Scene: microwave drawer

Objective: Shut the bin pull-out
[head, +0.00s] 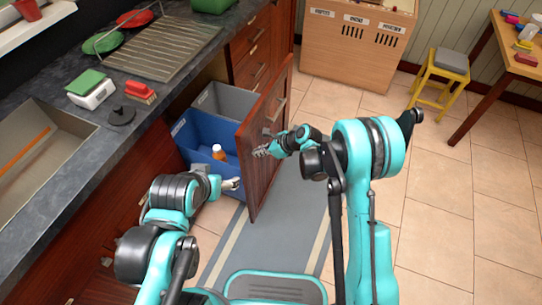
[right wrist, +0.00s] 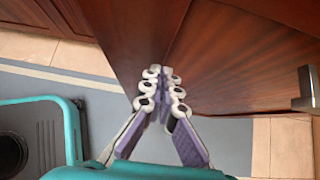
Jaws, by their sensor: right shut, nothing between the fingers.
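The bin pull-out stands open, its wooden front panel (head: 264,178) well out from the cabinet. Behind the panel are a blue bin (head: 195,148) and a grey bin (head: 226,100). My right gripper (head: 257,153) is shut and empty at the outer face of the panel, below its bar handle (head: 281,106). In the right wrist view the shut fingertips (right wrist: 162,82) are close to the wood; I cannot tell whether they touch. The handle (right wrist: 306,88) shows at the right there. My left gripper (head: 233,184) is beside the blue bin, inside the panel; its opening is unclear.
An orange-capped bottle (head: 218,153) is in the blue bin. The counter (head: 60,130) with sink and drying rack runs along the left. A grey mat (head: 290,220) lies on the tiled floor. A yellow stool (head: 440,75) and a table are at the far right.

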